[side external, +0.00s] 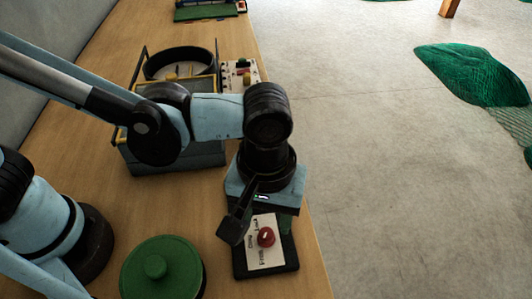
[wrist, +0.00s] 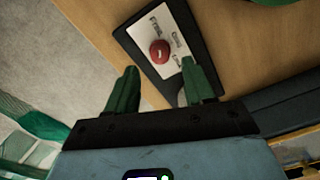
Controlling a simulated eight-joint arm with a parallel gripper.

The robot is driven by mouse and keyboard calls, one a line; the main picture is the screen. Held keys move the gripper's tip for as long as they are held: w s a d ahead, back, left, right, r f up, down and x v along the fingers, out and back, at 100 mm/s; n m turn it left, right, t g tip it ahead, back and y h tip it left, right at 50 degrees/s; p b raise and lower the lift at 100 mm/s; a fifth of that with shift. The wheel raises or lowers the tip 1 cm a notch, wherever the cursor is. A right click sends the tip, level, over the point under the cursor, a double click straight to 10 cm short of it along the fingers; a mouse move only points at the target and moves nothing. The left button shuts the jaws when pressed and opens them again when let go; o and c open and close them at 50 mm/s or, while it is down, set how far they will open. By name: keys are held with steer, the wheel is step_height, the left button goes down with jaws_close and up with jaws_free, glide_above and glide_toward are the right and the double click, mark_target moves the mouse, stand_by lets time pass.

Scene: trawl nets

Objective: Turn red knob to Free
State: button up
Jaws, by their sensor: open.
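The red knob (side external: 266,237) sits on a white label plate (side external: 262,258) on a dark base near the table's right edge. In the wrist view the red knob (wrist: 159,51) shows just beyond my fingertips, with a small white mark on it. The words Free, Drag and Lock stand around it; I cannot tell for sure which one the mark faces. My gripper (wrist: 160,68) has its green fingers apart, with nothing between them. In the side view my gripper (side external: 275,215) hangs over the far end of the plate, partly hidden by a dark part of my wrist.
A round green lid with a handle (side external: 160,268) lies left of the knob plate. A box with a black ring (side external: 178,62) and a small panel with knobs (side external: 240,75) stand farther back. The table's right edge is close, with floor and green nets (side external: 470,72) beyond.

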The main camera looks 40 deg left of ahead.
mark_target(267, 232)
step_height(267, 232, up, 8)
steer(key=shift+f, duration=0.15)
steer(key=shift+w, duration=0.1)
stand_by(0.4)
steer(key=w+a+t+h, duration=0.1)
steer(key=w+t, duration=0.2)
steer(key=w, duration=0.6)
steer(key=a+m+t, duration=0.1)
steer(key=a, duration=0.4)
steer(key=a+r+m, duration=0.1)
steer(key=a, duration=0.5)
steer(key=a+m+t, duration=0.1)
steer(key=a, duration=0.5)
steer(key=shift+w+a+r+t, duration=0.2)
steer(key=shift+a+r+t, duration=0.05)
steer(key=shift+r+t, duration=0.1)
steer(key=shift+m+t+y, duration=0.5)
steer(key=shift+m+t, duration=0.25)
steer(key=shift+m, duration=0.05)
steer(key=s+a, duration=0.1)
steer(key=a, duration=0.2)
steer(key=s+a+f, duration=0.1)
steer(key=a, duration=0.2)
steer(key=s+a+f, duration=0.1)
steer(key=a, duration=0.2)
steer(key=shift+s+f, duration=0.25)
steer(key=shift+s, duration=0.15)
